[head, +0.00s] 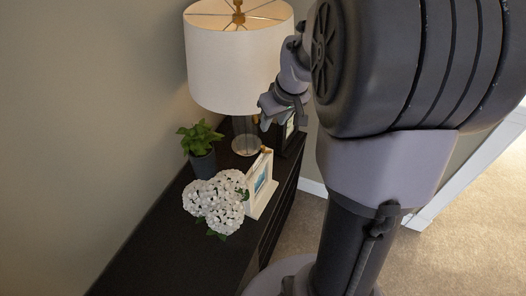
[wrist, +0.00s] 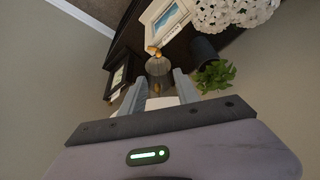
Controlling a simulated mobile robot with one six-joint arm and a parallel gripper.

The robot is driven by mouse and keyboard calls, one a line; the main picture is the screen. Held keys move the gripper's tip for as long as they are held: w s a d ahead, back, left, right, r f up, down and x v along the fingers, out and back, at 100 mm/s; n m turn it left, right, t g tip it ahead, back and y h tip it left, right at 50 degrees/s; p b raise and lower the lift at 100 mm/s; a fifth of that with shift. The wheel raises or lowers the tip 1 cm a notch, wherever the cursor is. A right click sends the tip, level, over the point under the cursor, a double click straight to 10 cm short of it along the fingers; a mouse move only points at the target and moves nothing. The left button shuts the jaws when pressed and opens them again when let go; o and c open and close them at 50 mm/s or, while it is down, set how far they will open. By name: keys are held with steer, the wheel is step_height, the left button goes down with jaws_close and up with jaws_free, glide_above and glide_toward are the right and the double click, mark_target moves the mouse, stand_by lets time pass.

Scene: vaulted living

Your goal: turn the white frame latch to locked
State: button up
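The white frame (head: 252,203) stands upright on the dark cabinet, with a blue picture in it. It also shows in the wrist view (wrist: 147,18), at the top. A small brass-coloured piece, apparently the latch (head: 266,150), sits at the frame's top edge; it shows in the wrist view (wrist: 153,50) just beyond the fingertips. Its exact setting is too small to tell. My gripper (head: 265,115) is above and behind the frame, near the lamp. In the wrist view my gripper (wrist: 160,84) has its two fingers apart with nothing held, and the latch is not touched.
A lamp with a white shade (head: 238,70) stands close behind my gripper. A potted plant (head: 202,162) and white flowers (head: 218,203) stand left of the frame. A dark frame (wrist: 121,73) stands near the lamp. The near part of the cabinet top (head: 180,255) is clear.

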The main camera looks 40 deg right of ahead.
mark_target(263, 147)
steer(key=b+x, duration=0.1)
steer(key=x, duration=0.4)
steer(key=b+x, duration=0.2)
steer(key=x, duration=0.4)
steer(key=b+x, duration=0.2)
steer(key=x, duration=0.4)
steer(key=shift+s+d, duration=0.1)
steer(key=shift+s, duration=0.2)
jaws_close()
